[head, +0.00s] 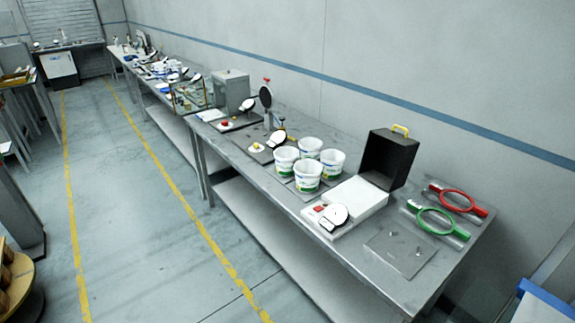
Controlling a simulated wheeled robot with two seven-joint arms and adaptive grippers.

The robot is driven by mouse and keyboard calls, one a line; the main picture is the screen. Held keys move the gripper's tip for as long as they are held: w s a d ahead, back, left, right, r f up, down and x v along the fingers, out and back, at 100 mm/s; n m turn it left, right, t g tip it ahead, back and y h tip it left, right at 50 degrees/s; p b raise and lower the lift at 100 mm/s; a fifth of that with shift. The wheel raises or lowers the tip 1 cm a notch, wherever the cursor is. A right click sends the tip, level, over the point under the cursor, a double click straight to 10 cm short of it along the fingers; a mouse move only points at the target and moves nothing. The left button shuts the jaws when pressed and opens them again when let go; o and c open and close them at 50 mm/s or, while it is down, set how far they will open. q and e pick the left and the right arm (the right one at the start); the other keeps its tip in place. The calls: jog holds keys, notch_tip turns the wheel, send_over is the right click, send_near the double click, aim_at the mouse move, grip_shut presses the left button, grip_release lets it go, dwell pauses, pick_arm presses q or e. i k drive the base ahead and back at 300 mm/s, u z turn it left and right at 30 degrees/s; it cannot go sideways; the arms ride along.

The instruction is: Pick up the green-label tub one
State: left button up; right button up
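Several white open-topped tubs stand grouped on the grey workbench (253,157), right of its middle. The front tub (307,177) and the left tub (285,162) show green on their labels. The right tub (332,164) and the back tub (311,147) are partly hidden; their labels are too small to read for certain. Neither of my grippers is in view.
Right of the tubs are a white device with a round dial (333,215), an open black case (388,158), a green ring tool (436,221) and a red ring tool (457,200). A grey plate (400,256) lies near the front edge. The floor aisle is clear.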

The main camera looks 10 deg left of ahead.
aim_at(286, 157)
jog(key=z, duration=0.15)
jog(key=k, duration=0.4)
jog(key=u, duration=1.3)
jog(key=i, duration=1.65)
jog(key=u, duration=0.45)
jog(key=i, duration=1.5)
jog(key=z, duration=1.2)
jog(key=i, duration=0.9)
jog(key=z, duration=1)
